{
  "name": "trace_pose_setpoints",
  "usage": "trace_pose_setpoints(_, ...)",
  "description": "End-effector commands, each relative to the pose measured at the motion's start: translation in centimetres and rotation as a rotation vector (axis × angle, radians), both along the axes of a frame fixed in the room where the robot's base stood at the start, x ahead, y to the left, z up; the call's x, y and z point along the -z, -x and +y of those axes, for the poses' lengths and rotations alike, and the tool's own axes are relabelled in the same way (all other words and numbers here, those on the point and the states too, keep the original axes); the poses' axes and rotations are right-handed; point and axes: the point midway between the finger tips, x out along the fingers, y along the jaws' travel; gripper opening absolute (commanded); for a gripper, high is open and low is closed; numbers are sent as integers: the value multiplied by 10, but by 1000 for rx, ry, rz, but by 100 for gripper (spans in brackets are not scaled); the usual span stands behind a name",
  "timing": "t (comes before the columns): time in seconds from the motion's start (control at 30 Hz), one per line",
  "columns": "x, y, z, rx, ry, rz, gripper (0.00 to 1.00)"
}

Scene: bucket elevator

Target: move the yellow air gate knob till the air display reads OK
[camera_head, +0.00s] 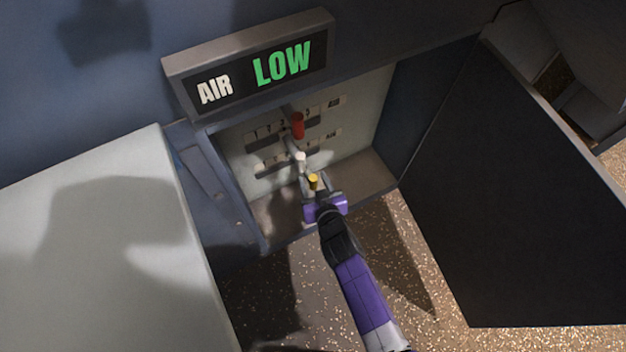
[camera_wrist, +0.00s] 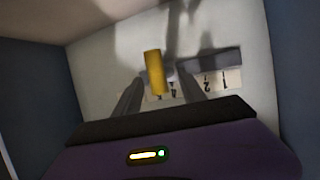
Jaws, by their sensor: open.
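The yellow air gate knob (camera_head: 313,181) is inside the open cabinet, below a white knob (camera_head: 300,160) and a red knob (camera_head: 298,125). In the wrist view the yellow knob (camera_wrist: 155,73) stands upright in the picture, in front of a numbered slot plate (camera_wrist: 212,84). My gripper (camera_head: 322,187) is open, its fingers on either side of the yellow knob in the picture. I cannot tell whether they touch it. The air display (camera_head: 255,75) above the cabinet reads LOW in green.
The cabinet's dark door (camera_head: 520,190) hangs open at the right. A pale panel (camera_head: 90,250) stands at the left. The cabinet's side walls and bottom ledge (camera_head: 370,179) are close around my gripper. Speckled floor shows below.

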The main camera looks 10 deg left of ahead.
Motion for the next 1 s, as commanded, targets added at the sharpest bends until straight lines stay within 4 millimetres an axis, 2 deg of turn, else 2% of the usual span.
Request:
trace_pose_setpoints(0.13,4,-8,3,1,0,0,49)
trace_pose_setpoints(0.4,4,-9,4,1,0,0,49)
trace_pose_setpoints(0.47,4,-9,4,1,0,0,41)
trace_pose_setpoints(0.67,4,-9,4,0,0,0,1)
trace_pose_setpoints(1.0,4,-9,3,0,1,0,0)
